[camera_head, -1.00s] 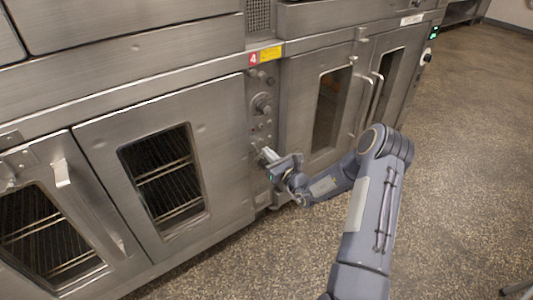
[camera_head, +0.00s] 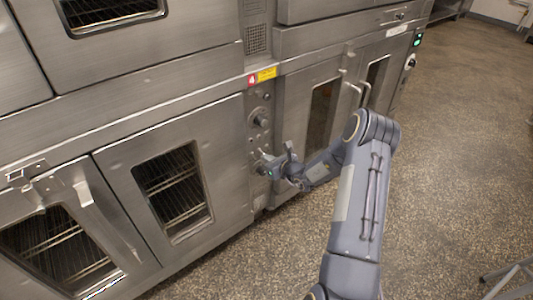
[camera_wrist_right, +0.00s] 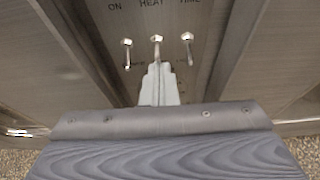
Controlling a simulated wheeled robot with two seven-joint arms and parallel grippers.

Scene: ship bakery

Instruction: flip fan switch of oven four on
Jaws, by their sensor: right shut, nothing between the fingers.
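Oven four carries a red label with a 4 (camera_head: 252,80) at the top of its narrow control panel (camera_head: 256,102) in the head view. In the right wrist view, a row of three metal toggle switches shows: left (camera_wrist_right: 127,43), middle (camera_wrist_right: 157,40) and right (camera_wrist_right: 188,40). Words above them read ON, HEAT and TIME; lettering below is partly hidden, so I cannot tell which switch is the fan's. My right gripper (camera_wrist_right: 158,72) is shut and empty, its tips just below the middle switch's lever, perhaps touching it. In the head view, the right gripper (camera_head: 262,164) is at the lower panel. My left gripper is not in view.
A large knob (camera_head: 260,121) sits higher on the panel. Oven doors flank it, with a windowed door (camera_head: 172,190) on the left and handles (camera_head: 362,92) on the right. Speckled floor (camera_head: 450,170) is open to the right; metal legs (camera_head: 510,272) stand at the lower right.

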